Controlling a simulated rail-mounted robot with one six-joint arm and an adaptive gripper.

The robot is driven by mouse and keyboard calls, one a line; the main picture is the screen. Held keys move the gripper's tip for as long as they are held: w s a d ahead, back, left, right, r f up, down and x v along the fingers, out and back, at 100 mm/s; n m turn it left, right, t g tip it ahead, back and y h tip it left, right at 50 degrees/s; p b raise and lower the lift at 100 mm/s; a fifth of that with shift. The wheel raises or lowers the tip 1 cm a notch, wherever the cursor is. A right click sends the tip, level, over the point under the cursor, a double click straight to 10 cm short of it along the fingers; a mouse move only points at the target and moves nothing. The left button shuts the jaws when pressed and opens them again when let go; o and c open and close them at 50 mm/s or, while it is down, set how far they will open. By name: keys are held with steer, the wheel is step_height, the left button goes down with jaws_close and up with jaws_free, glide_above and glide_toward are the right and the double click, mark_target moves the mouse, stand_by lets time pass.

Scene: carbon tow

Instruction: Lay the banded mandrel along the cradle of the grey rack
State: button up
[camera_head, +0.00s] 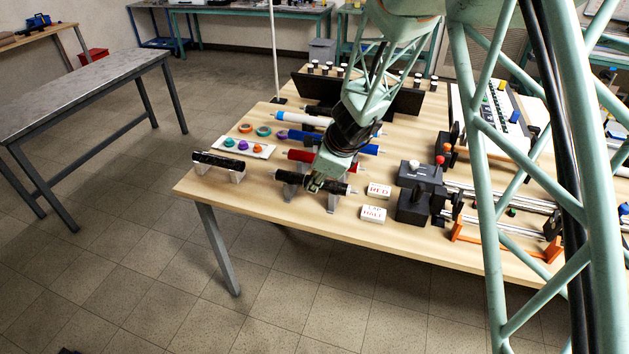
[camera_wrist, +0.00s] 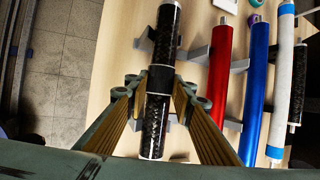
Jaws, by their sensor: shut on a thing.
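A black carbon-patterned mandrel with a plain dark band round its middle shows in the wrist view (camera_wrist: 157,120). In the head view the mandrel (camera_head: 338,187) lies near the table's front edge, its pale tip pointing right. My gripper (camera_head: 317,182) is shut on the mandrel around its middle, one finger on each side in the wrist view (camera_wrist: 160,88). Grey supports (camera_head: 333,202) stand below the mandrel; I cannot tell whether it touches them.
Red (camera_wrist: 219,75), blue (camera_wrist: 256,85) and white (camera_wrist: 282,80) tubes lie beside the mandrel. A white tray (camera_head: 243,148) holds coloured rings. Labelled white blocks (camera_head: 373,214) and dark fixtures (camera_head: 412,206) stand to the right.

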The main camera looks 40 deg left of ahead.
steer(key=shift+f, duration=0.1)
steer(key=o, duration=1.1)
steer(key=shift+c, duration=0.2)
steer(key=v, duration=1.2)
stand_by(0.5)
